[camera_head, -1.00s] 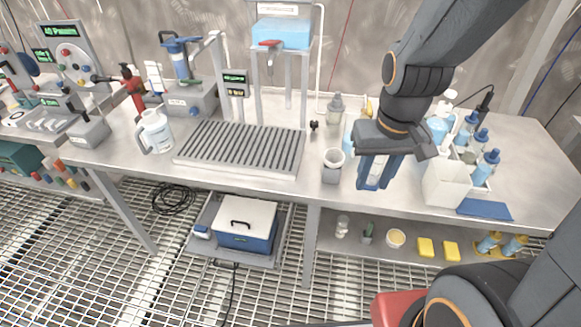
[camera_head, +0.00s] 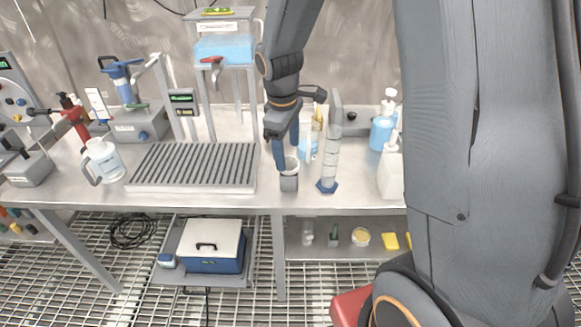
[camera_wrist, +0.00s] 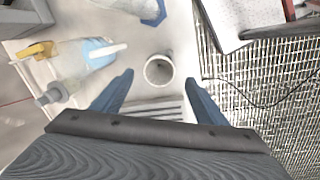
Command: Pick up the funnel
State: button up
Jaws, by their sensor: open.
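The funnel appears to be the pale, round-rimmed piece (camera_head: 291,163) seated in a small grey block (camera_head: 289,183) near the table's front edge. In the wrist view its round mouth (camera_wrist: 158,70) faces the camera, between and slightly beyond my fingertips. My gripper (camera_head: 284,152) is open and points down just above and beside the rim, partly hiding it in the head view. In the wrist view the two blue fingers of my gripper (camera_wrist: 158,82) stand wide apart with nothing between them held. The funnel's lower part is hidden.
A clear graduated cylinder (camera_head: 331,158) with a blue base stands close to the right. A blue-liquid bottle (camera_wrist: 85,58) stands behind. A ribbed drain rack (camera_head: 192,166) lies left. A pump bottle (camera_head: 384,125) stands further right. My arm hides the table's right end.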

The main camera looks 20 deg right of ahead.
aim_at(289, 163)
jog(key=shift+w+d+f+p, duration=0.15)
jog(key=shift+f+p, duration=0.15)
jog(key=shift+f, duration=0.85)
jog(key=shift+w+d+f+p, duration=0.15)
jog(key=shift+f+p, duration=0.15)
jog(key=shift+f, duration=0.85)
jog(key=shift+a, duration=0.1)
jog(key=c, duration=1.2)
jog(key=shift+c, duration=0.2)
jog(key=shift+r, duration=0.15)
notch_tip(289, 163, up, 10)
jog(key=b, duration=0.1)
jog(key=shift+b, duration=0.4)
